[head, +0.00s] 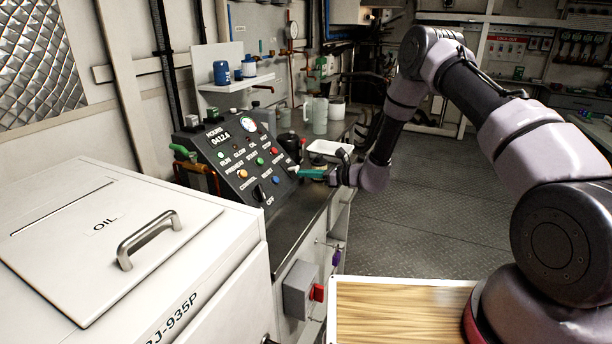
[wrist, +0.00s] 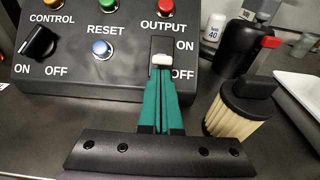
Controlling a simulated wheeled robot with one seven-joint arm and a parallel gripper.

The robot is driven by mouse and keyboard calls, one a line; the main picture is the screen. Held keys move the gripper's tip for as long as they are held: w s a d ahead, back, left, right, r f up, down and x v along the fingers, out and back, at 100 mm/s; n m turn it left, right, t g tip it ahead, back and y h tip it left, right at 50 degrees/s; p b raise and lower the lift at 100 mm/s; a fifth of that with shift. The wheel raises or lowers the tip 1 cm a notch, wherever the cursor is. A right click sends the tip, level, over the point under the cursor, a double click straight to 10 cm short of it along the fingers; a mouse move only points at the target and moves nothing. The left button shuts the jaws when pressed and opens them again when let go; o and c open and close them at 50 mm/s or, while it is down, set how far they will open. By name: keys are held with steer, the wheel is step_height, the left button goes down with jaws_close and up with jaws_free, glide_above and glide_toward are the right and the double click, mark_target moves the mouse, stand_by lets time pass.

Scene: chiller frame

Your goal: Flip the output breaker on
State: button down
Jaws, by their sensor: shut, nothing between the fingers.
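The output breaker (wrist: 162,58) is a white lever in a dark slot at the right of the control panel. The wrist view shows it under the OUTPUT label, with ON above and OFF below at its right. The lever sits in the lower part of the slot, beside OFF. My gripper (wrist: 163,72) has green fingers, shut together and empty. Their tips are at the lower edge of the lever; I cannot tell whether they touch it. In the head view my gripper (head: 300,171) reaches the panel's right edge from the right.
The sloped control panel (head: 232,158) carries a control knob (wrist: 38,42), a blue reset button (wrist: 101,49) and several other buttons. A pleated filter (wrist: 238,108) stands right of my fingers. A dark bottle (wrist: 246,45) and a white tray (head: 330,148) are close by.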

mark_target(298, 167)
steer(key=shift+r+g+h, duration=0.3)
steer(key=shift+r+h, duration=0.25)
steer(key=shift+h, duration=0.35)
steer(key=shift+w+a+r+h, duration=0.1)
steer(key=shift+a+r+h, duration=0.05)
steer(key=shift+r+h, duration=0.4)
steer(key=r+h, duration=0.1)
steer(key=a+g+h, duration=0.1)
steer(key=h, duration=0.1)
steer(key=shift+w+r+h, duration=0.15)
steer(key=shift+r+h, duration=0.1)
steer(key=shift+r, duration=0.15)
steer(key=shift+d+f+g, duration=0.15)
steer(key=shift+d+g, duration=0.05)
steer(key=shift+g, duration=0.1)
steer(key=shift+r, duration=0.8)
